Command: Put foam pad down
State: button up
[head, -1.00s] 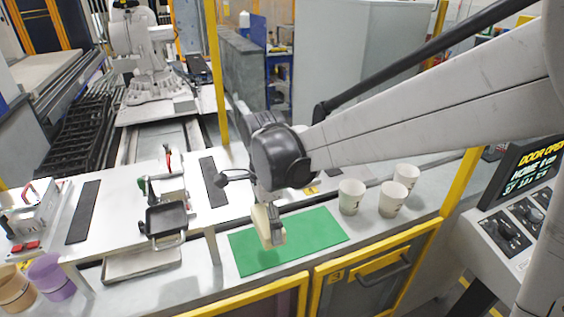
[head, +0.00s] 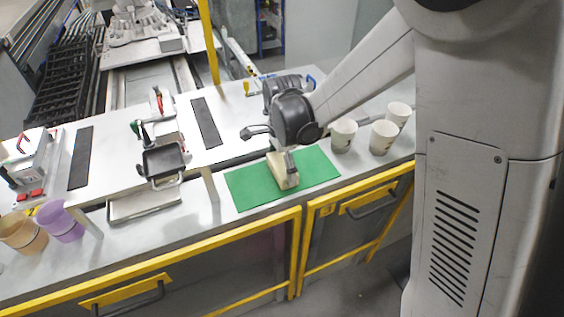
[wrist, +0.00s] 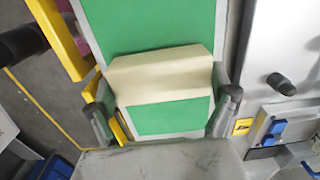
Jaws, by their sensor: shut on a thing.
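The cream foam pad (head: 281,172) is at the green mat (head: 250,189) on the metal counter; it also shows in the wrist view (wrist: 160,75). My gripper (head: 289,160) is shut on the foam pad, with one finger on each side of it in the wrist view (wrist: 162,105). The pad is over the middle of the mat, low and close to its surface. I cannot tell whether its underside touches the mat. My wrist and fingers hide part of the pad in the head view.
Several white paper cups (head: 384,137) stand right of the mat. A raised white shelf (head: 110,150) with a black pan (head: 163,158) is to the left. Purple (head: 60,222) and tan (head: 22,234) cups stand at the far left. A yellow-framed edge (head: 240,243) runs along the front.

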aim_at(282, 164)
jog(key=shift+f, duration=0.2)
jog(key=o, duration=0.9)
jog(key=shift+r, duration=0.1)
jog(key=shift+r, duration=0.1)
notch_tip(282, 164, up, 12)
jog(key=f+b, duration=0.1)
jog(key=s+d+r+n+t, duration=0.3)
jog(key=s+d+r+n, duration=0.3)
jog(key=s+d+r, duration=0.25)
jog(key=shift+s+d+f+n+t, duration=0.25)
jog(key=shift+s+d+n+t, duration=0.45)
jog(key=shift+s+d+n, duration=0.95)
jog(key=shift+s+d+f+n+t, duration=0.3)
jog(key=shift+s+d+n+t, duration=0.6)
jog(key=shift+s, duration=1.2)
jog(key=shift+s+d+f+n+t, duration=0.25)
jog(key=shift+s+d+n+t, duration=0.25)
jog(key=shift+s+d+n, duration=1.2)
jog(key=shift+s+a+m+b, duration=0.15)
jog(key=shift+s+m+b, duration=0.05)
jog(key=shift+m+b, duration=0.15)
